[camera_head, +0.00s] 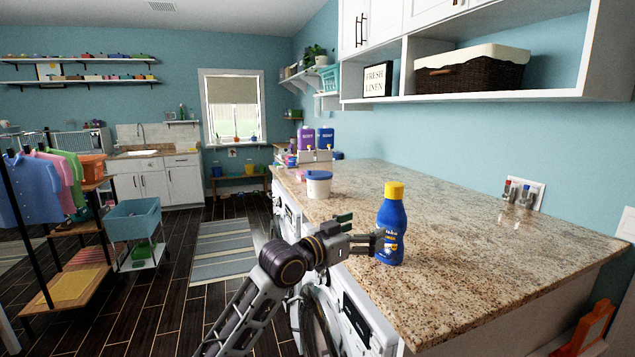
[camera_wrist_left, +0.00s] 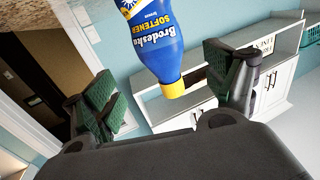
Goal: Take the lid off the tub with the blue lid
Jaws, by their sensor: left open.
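The tub (camera_head: 318,188) is small, round and white, and stands upright on the granite counter near its left edge. Its blue lid (camera_head: 319,175) sits on top. My left gripper (camera_head: 361,231) is open over the counter's front edge, nearer to me than the tub and apart from it. Its green-padded fingers also show in the left wrist view (camera_wrist_left: 168,88), with nothing clamped between them. The tub does not show in the wrist view. My right gripper is out of view.
A blue softener bottle (camera_head: 391,228) with a yellow cap stands just right of my left gripper; it also shows in the wrist view (camera_wrist_left: 155,35). I cannot tell whether they touch. Purple and blue jugs (camera_head: 325,139) stand farther back. The counter's right part (camera_head: 480,235) is clear.

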